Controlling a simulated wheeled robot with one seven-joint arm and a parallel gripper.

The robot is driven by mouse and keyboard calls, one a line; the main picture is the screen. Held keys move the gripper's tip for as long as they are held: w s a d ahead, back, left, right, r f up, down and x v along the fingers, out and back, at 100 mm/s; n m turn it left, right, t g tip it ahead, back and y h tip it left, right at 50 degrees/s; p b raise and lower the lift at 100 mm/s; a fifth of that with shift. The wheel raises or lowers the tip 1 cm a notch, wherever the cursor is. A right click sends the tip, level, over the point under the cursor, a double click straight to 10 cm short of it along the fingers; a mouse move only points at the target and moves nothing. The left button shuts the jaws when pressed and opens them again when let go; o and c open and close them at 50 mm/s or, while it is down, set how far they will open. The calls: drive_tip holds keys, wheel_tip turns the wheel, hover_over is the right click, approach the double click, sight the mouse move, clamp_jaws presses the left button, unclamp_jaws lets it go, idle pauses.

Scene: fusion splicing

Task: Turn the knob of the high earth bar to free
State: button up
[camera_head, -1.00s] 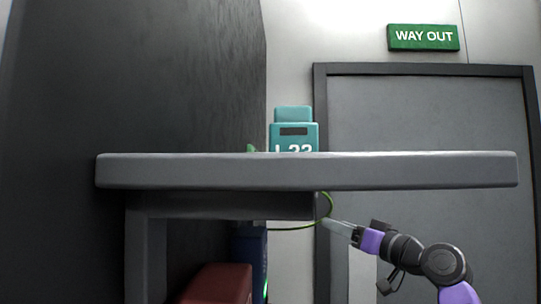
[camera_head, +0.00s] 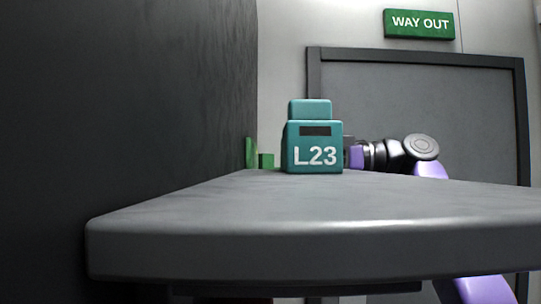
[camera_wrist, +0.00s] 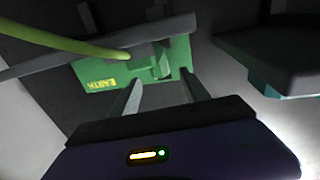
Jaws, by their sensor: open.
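The high earth bar is a green block (camera_wrist: 115,72) on a dark wall in the wrist view, with EARTH lettering upside down. A small green upright fin (camera_wrist: 160,62), seemingly its knob, stands out from the block. My gripper (camera_wrist: 161,77) is open, its two grey fingers pointing at the block with the fin between their tips. I cannot tell whether they touch it. In the head view green parts (camera_head: 251,153) show at the wall left of the teal L23 box; my gripper's fingers are hidden behind that box.
The teal L23 box (camera_head: 315,148) stands on a grey shelf (camera_head: 300,205). A yellow-green cable (camera_wrist: 60,42) and a grey strip (camera_wrist: 100,47) cross near the block in the wrist view. A dark slab with a teal edge (camera_wrist: 272,88) is at the right.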

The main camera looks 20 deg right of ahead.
sight(273, 158)
drive_tip(key=shift+p+x, duration=0.75)
drive_tip(key=shift+x, duration=1.85)
clamp_jaws()
